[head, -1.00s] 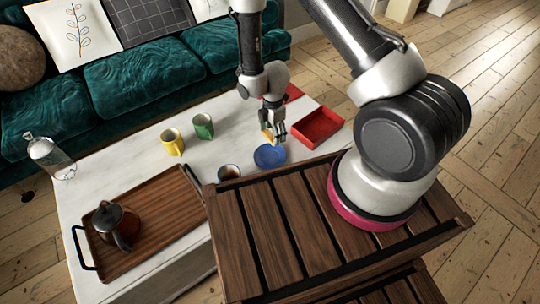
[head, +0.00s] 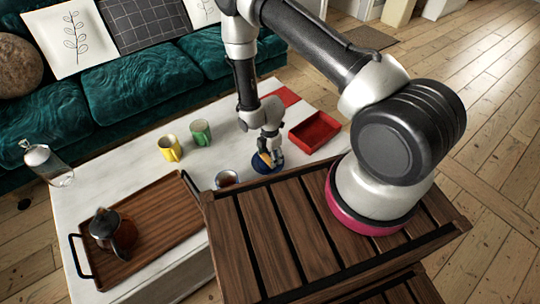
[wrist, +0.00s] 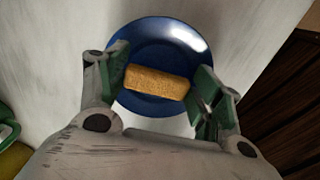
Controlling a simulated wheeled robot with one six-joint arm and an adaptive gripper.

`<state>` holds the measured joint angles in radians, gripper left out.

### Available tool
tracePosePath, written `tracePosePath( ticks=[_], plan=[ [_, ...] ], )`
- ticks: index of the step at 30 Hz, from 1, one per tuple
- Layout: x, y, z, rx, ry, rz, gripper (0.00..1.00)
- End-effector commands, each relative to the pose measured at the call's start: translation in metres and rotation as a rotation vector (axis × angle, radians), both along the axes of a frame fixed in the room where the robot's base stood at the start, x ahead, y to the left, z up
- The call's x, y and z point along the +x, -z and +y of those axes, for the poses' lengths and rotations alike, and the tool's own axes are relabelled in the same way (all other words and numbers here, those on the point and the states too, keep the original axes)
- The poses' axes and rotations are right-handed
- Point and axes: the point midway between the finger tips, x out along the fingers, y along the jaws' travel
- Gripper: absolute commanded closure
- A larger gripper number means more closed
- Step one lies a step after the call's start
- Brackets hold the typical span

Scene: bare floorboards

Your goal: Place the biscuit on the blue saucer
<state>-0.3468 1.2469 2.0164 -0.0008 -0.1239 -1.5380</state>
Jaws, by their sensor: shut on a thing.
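The golden-brown oblong biscuit (wrist: 157,84) is between the green-padded fingers of my gripper (wrist: 160,88) in the wrist view, gripped at its two ends. The round blue saucer (wrist: 160,45) is directly beneath it, with its rim showing all around the biscuit. In the head view my gripper (head: 268,158) is low over the saucer (head: 263,170) on the white table, and partly covers it. A bit of the biscuit (head: 264,158) shows there. I cannot tell whether the biscuit touches the saucer.
A cup of dark drink (head: 227,179) stands just left of the saucer. A red open box (head: 315,133) is to the right. Yellow (head: 169,149) and green (head: 201,133) mugs stand behind left. A wooden tray (head: 150,215) holds a teapot (head: 110,232); a glass bottle (head: 48,165) is far left.

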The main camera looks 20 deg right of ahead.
Motion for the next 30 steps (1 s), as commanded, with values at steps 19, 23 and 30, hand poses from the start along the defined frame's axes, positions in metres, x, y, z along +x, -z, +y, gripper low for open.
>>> tracePosePath(
  ticks=[19,23,30],
  plan=[
    [0.0,0.007,0.0,0.0,0.0,0.001,0.12],
    [0.0,0.003,0.0,0.0,0.0,0.0,0.12],
    [0.001,-0.038,0.0,0.001,0.0,-0.004,0.12]
  ],
)
